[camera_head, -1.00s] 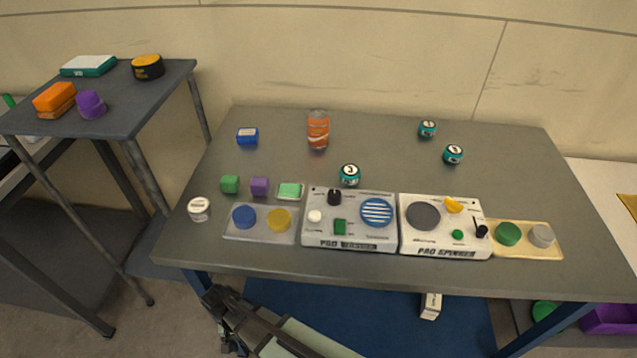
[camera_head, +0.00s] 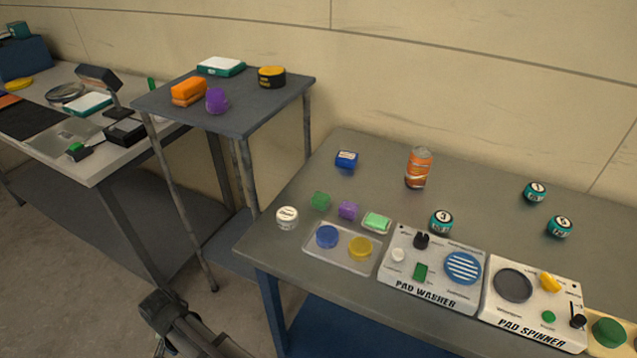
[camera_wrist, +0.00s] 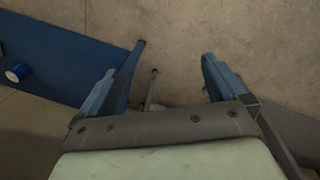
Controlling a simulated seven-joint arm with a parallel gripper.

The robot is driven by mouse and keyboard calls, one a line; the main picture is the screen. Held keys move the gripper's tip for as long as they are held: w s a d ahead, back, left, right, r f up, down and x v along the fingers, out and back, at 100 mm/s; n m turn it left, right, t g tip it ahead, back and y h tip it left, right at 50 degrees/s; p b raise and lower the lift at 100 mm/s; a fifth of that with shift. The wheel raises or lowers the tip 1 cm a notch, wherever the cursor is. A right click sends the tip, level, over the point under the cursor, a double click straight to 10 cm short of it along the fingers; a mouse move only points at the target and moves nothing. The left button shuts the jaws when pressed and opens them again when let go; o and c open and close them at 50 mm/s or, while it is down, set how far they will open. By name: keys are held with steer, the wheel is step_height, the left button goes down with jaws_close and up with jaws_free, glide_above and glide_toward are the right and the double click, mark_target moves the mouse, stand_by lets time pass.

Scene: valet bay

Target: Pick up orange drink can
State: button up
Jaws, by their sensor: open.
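In the head view, part of my arm (camera_head: 185,325) is low at the bottom, in front of the table's left end and well away from the can. The can is not in the wrist view, which shows the floor and a blue surface.
A smaller, higher table (camera_head: 240,110) stands at the left. The wall is close behind.

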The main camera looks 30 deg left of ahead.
steer(key=w+a+r+t+y, duration=0.1)
steer(key=w+a+r+y, duration=0.25)
steer(key=w+r, duration=0.65)
steer(key=w+a+r+y, duration=0.2)
steer(key=w+a+r, duration=0.2)
steer(key=w+r, duration=0.65)
steer(key=w+d+r, duration=0.4)
steer(key=w+r, duration=0.1)
steer(key=w, duration=0.5)
step_height(320, 180, up, 17)
steer(key=n+t+h, duration=0.1)
steer(key=n+t, duration=0.1)
steer(key=n, duration=0.1)
glide_above(428, 156)
steer(key=s+d, duration=0.2)
steer(key=d, duration=0.1)
steer(key=x, duration=0.8)
steer(key=shift+s+f, duration=0.1)
steer(key=shift+s, duration=0.15)
steer(key=shift+a+x, duration=0.2)
steer(key=shift+x, duration=1.1)
steer(key=shift+a+x, duration=0.2)
steer(key=shift+x, duration=1.15)
steer(key=c, duration=1.3)
